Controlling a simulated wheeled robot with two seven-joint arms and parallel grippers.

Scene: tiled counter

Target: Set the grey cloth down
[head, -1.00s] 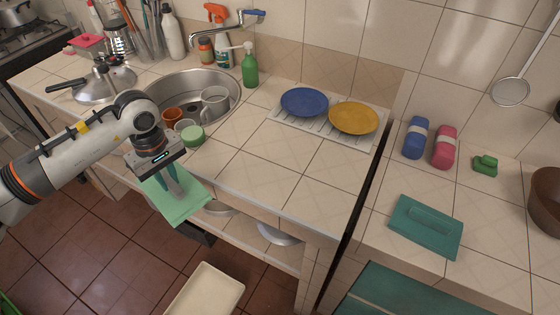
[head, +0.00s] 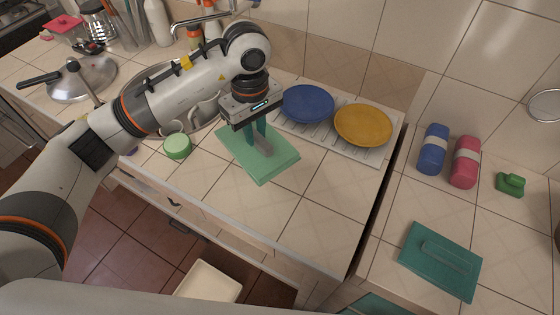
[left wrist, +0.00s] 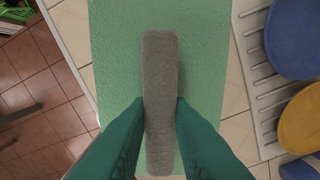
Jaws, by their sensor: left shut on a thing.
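The cloth shows as a flat green sheet (head: 272,169) with a raised grey ridge in its middle. In the left wrist view, the sheet (left wrist: 207,50) fills the centre and the grey ridge (left wrist: 160,60) runs along it. My left gripper (head: 258,140) points down and is shut on this ridge; its teal fingers (left wrist: 160,115) sit on both sides of it. The sheet lies level over the counter, right of the sink and in front of the plates. I cannot tell whether it touches the tiles. My right gripper is not in view.
A rack (head: 330,141) with a blue plate (head: 307,104) and a yellow plate (head: 363,125) stands just behind. A round green thing (head: 177,147) is left of the sheet. Bare tiles (head: 315,205) lie to its right and front. A teal sheet (head: 440,262) lies on the right counter.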

